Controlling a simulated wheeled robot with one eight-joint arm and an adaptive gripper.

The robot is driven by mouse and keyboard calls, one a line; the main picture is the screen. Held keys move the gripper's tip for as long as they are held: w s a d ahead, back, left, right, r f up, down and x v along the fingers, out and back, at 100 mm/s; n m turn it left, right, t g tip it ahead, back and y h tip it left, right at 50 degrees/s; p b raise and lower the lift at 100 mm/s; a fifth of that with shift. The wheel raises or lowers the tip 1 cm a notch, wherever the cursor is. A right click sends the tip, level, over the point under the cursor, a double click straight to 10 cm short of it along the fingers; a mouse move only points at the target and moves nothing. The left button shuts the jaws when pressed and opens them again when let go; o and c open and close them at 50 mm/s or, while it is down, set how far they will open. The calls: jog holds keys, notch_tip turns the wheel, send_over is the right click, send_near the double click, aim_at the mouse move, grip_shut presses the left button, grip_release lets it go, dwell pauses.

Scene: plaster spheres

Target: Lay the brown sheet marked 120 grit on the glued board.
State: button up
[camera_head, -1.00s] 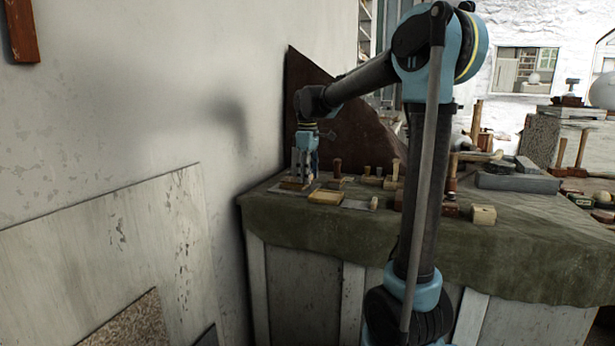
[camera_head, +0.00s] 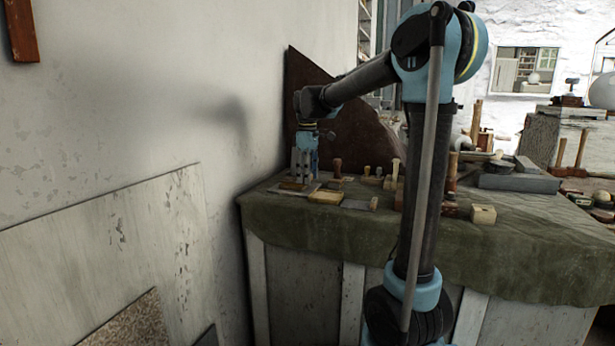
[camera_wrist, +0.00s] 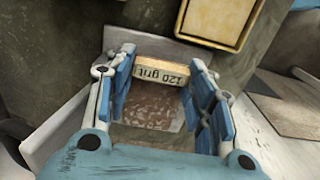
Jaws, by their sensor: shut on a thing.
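My gripper (camera_wrist: 160,66) is shut on the brown sheet (camera_wrist: 150,108). The sheet's face is mottled brown, and a cream strip along one end reads "120 grit", upside down in the wrist view. A flat pale grey board (camera_wrist: 172,50) shows just beyond the sheet; I cannot make out glue on it. In the head view my gripper (camera_head: 301,178) points down, low over the left end of the bench. The grey board (camera_head: 277,190) lies under it there. The sheet itself is small in that view, and I cannot tell whether it touches the board.
A yellowish block (camera_head: 325,197) lies just right of the gripper, and it shows in the wrist view (camera_wrist: 216,22). Another grey flat piece (camera_head: 355,204) lies farther right. Several wooden-handled tools stand behind. The wall closes off the left side.

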jog(key=shift+f, duration=0.55)
jog(key=o, duration=1)
jog(key=shift+r, duration=1.95)
